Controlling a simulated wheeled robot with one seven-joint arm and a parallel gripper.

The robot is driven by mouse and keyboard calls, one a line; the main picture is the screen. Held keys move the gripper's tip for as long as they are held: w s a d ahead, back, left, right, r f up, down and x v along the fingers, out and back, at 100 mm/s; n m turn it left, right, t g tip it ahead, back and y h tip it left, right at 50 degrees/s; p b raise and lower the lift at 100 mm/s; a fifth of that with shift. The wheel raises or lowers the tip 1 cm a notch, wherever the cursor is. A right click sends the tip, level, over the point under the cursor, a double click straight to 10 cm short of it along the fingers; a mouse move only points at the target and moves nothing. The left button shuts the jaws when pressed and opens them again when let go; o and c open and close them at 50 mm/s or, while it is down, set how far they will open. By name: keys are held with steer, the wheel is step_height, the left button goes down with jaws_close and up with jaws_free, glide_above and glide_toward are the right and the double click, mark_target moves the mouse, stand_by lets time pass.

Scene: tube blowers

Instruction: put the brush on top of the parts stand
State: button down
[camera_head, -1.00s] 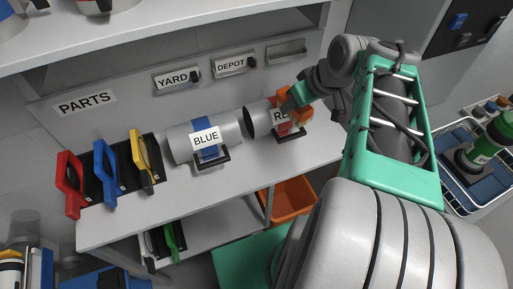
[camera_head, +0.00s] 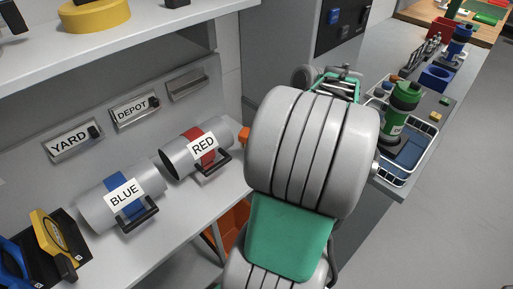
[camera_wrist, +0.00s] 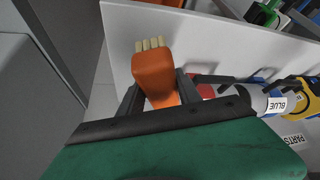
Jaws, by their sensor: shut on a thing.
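The brush (camera_wrist: 155,76) has an orange body and pale bristles in the wrist view. My gripper (camera_wrist: 158,88) is shut on it, with one dark finger on each side. In the head view my arm hides the gripper; only a bit of orange (camera_head: 244,138) shows at the arm's left edge.
A blue-label tube (camera_head: 92,205) and a red-label tube (camera_head: 181,160) lie on the bench. A yellow-framed part (camera_head: 50,240) stands at left. An upper shelf (camera_head: 150,45) overhangs. A wire basket (camera_head: 402,180) with a green bottle (camera_head: 398,112) is at right.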

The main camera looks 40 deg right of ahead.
steer(key=f, duration=0.1)
steer(key=w+d+f, duration=0.1)
steer(key=w+f, duration=0.1)
steer(key=shift+d+f, duration=0.15)
steer(key=shift+d, duration=0.25)
steer(key=shift+w+d+f, duration=0.1)
steer(key=shift+f, duration=0.8)
steer(key=shift+w+d+f, duration=0.1)
steer(key=shift+f, duration=0.75)
steer(key=shift+f, duration=0.1)
steer(key=c, duration=0.8)
jaws_free()
steer(key=shift+c, duration=0.2)
steer(key=shift+s+r, duration=0.1)
steer(key=shift+r, duration=0.25)
steer(key=p+v, duration=0.1)
steer(key=v, duration=1)
steer(key=shift+s+r, duration=0.2)
steer(key=shift+r, duration=0.05)
